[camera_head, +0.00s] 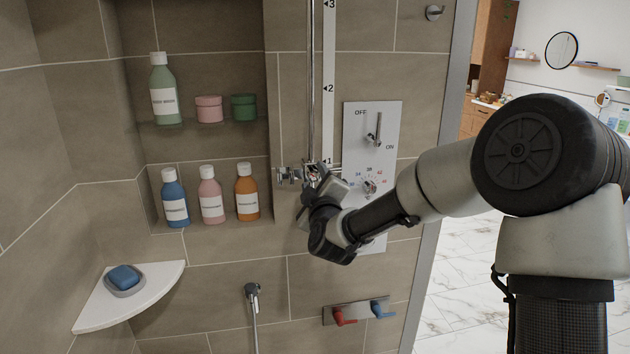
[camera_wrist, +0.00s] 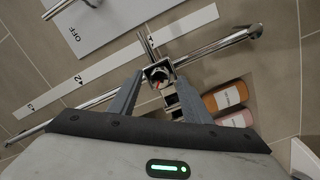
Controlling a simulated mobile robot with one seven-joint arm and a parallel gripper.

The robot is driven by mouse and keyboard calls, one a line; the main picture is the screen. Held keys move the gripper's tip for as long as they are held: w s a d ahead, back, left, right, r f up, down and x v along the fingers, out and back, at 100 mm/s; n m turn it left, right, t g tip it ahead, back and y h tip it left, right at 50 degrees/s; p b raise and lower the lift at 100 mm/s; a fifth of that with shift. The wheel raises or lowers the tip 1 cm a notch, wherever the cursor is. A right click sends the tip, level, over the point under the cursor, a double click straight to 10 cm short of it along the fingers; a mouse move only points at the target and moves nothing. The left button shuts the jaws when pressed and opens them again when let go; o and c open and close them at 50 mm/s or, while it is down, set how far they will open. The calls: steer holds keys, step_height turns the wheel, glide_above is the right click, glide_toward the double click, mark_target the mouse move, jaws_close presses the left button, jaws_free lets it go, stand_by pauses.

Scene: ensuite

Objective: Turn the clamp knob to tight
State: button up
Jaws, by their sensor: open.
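The chrome clamp (camera_head: 311,170) sits on the vertical rail (camera_head: 311,80), near the 1 mark of the white scale strip (camera_head: 328,120). My gripper (camera_head: 316,184) is at the clamp and hides much of it in the head view. In the wrist view, the clamp's square, knob-like end (camera_wrist: 158,73) with a small red mark lies between and just beyond the tips of my open gripper (camera_wrist: 158,82). I cannot tell whether the fingers touch it, or which setting the knob is at.
A white control panel (camera_head: 360,140) with an OFF/ON lever and a dial is right of the rail, behind my arm. Bottles (camera_head: 210,196) stand in the niche at left. Red and blue handles (camera_head: 345,316) and a hose outlet (camera_head: 252,290) are below.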

steer(key=c, duration=1)
steer(key=shift+f, duration=0.1)
steer(key=shift+c, duration=0.2)
steer(key=shift+b, duration=0.55)
steer(key=shift+f+m+b, duration=0.15)
steer(key=shift+m+b, duration=0.45)
steer(key=shift+b, duration=0.4)
steer(key=shift+m+b, duration=0.7)
steer(key=shift+b, duration=0.5)
steer(key=m+b, duration=0.6)
steer(key=shift+d+g, duration=0.1)
steer(key=shift+g, duration=0.2)
steer(key=m+b, duration=0.5)
steer(key=shift+d+y+b, duration=0.1)
steer(key=shift+y+b, duration=0.2)
steer(key=shift+b, duration=0.1)
steer(key=m+b, duration=0.1)
steer(key=b, duration=0.1)
steer(key=m+b, duration=0.1)
steer(key=m, duration=0.1)
steer(key=shift+r+b, duration=0.3)
steer(key=shift+b, duration=0.05)
steer(key=shift+m, duration=0.4)
